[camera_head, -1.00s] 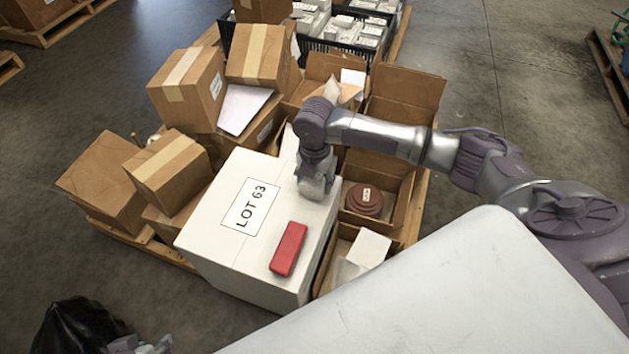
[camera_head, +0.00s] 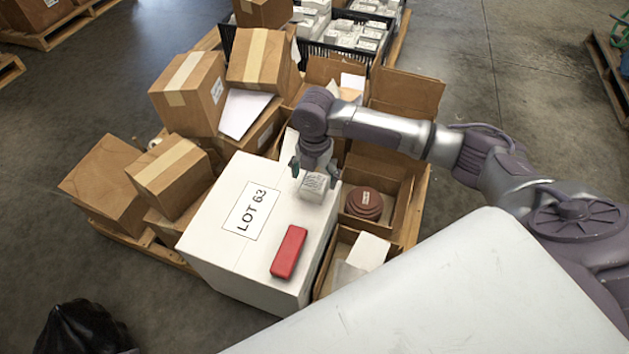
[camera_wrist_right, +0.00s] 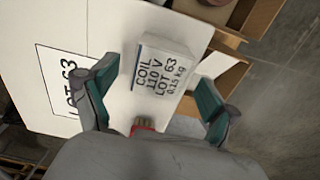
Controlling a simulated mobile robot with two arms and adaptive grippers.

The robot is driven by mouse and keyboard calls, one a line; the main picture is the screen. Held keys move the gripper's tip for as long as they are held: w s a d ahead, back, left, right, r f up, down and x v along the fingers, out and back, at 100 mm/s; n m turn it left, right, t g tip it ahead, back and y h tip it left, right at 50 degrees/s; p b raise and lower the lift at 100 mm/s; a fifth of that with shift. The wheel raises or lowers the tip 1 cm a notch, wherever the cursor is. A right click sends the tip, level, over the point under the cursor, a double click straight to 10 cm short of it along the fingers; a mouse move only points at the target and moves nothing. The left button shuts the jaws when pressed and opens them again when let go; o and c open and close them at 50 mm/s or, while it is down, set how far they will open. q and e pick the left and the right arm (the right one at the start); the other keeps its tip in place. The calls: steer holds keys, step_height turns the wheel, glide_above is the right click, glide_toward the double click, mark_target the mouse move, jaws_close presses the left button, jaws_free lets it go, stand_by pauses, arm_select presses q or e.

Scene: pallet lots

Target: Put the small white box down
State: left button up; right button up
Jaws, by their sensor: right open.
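The small white box (camera_head: 314,186) rests on top of the large white LOT 63 box (camera_head: 205,220), near its back right edge. In the right wrist view the small box (camera_wrist_right: 163,77) shows printed text, "COIL 110 V LOT 63 0.15 kg". My right gripper (camera_head: 314,172) is just above it, pointing down. Its fingers (camera_wrist_right: 160,100) are spread wide, one on each side of the small box with gaps between.
A red case (camera_head: 288,252) lies on the LOT 63 box in front of the small box. Open cartons, one holding a brown round part (camera_head: 364,202), stand to the right. Closed cartons (camera_head: 167,175) crowd the left. A black crate (camera_head: 345,42) of small white boxes is behind.

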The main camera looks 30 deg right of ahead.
mark_target(315, 181)
step_height(315, 181, up, 6)
steer(key=shift+r+p, duration=0.1)
steer(key=shift+p, duration=0.6)
steer(key=shift+r, duration=0.85)
arm_select(q)
steer(key=shift+w+d+f, duration=0.1)
steer(key=shift+w+f, duration=0.55)
steer(key=shift+f, duration=0.35)
arm_select(e)
steer(key=shift+r, duration=0.25)
